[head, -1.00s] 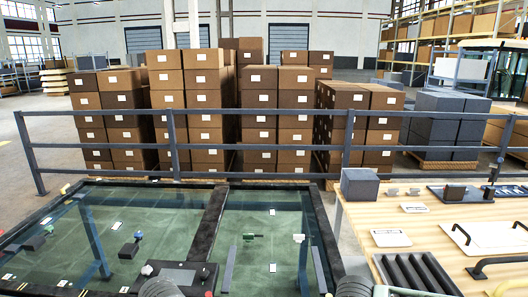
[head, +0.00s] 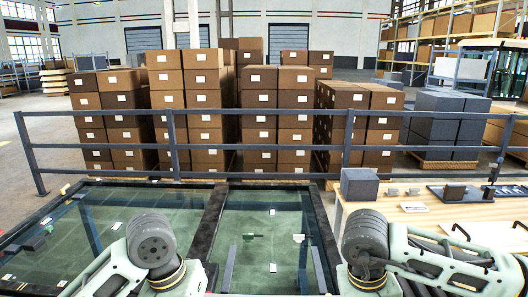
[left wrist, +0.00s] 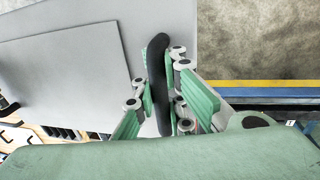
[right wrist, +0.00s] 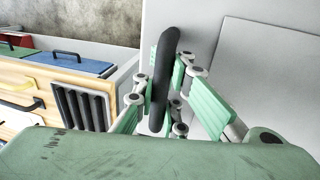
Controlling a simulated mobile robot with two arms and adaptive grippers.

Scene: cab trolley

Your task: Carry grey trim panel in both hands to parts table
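The grey trim panel (left wrist: 65,75) fills much of the left wrist view, and it also shows in the right wrist view (right wrist: 275,75). Each wrist view shows a black handle on it, left (left wrist: 158,95) and right (right wrist: 159,90). My left gripper (left wrist: 160,62) has its fingers closed around one handle. My right gripper (right wrist: 168,68) has its fingers closed around the other. The head view shows only my arms; panel and grippers are out of it. A wooden table with parts (head: 472,212), apparently the parts table, stands at the right in the head view.
The table carries a grey box (head: 359,184), a white panel (head: 490,236) and a black louvred vent (right wrist: 82,106). A glass-topped frame (head: 262,205) lies ahead. A grey railing (head: 262,147) runs behind it, before stacked cartons (head: 203,95).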

